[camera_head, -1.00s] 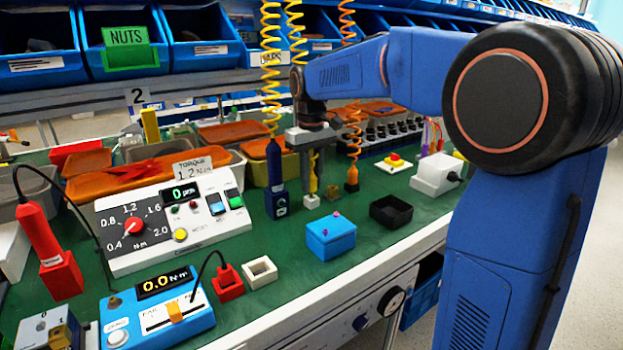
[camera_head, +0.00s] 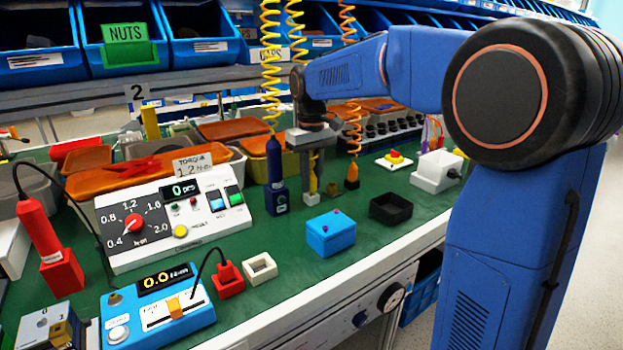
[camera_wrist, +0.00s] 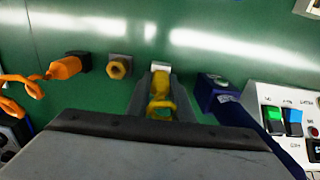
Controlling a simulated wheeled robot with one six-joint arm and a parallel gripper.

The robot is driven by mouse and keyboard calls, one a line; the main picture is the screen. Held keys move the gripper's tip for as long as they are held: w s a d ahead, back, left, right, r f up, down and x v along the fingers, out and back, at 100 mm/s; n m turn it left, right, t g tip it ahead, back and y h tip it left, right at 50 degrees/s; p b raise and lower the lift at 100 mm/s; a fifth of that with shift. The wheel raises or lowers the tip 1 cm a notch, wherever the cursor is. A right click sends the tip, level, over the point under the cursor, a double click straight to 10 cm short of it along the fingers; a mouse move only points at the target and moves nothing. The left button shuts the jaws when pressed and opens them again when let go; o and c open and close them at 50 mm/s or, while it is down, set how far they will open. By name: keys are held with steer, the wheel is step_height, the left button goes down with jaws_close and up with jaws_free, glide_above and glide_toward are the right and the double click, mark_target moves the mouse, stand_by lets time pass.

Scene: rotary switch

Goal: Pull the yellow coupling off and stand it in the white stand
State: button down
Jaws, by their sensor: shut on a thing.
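My gripper (camera_head: 313,178) points down over the bench and is shut on the yellow coupling (camera_head: 313,184). In the wrist view the coupling (camera_wrist: 158,92) sits between the two grey fingers, with a green patch near it. The small white stand (camera_head: 311,199) is directly below the fingers; its top shows just past the coupling in the wrist view (camera_wrist: 160,66). I cannot tell whether the coupling's lower end is in the stand or just above it. The fingers partly hide the coupling in the head view.
Close by are a blue driver holder (camera_head: 279,197), a brass hex fitting on a small block (camera_wrist: 119,68) and an orange driver (camera_head: 352,178). A blue box (camera_head: 331,234) and a black tray (camera_head: 391,209) stand nearer the front edge. Coiled hoses hang behind.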

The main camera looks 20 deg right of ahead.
steer(key=shift+f, duration=0.6)
stand_by(0.6)
steer(key=c, duration=1.5)
jaws_free()
step_height(320, 180, up, 17)
steer(key=shift+r, duration=0.2)
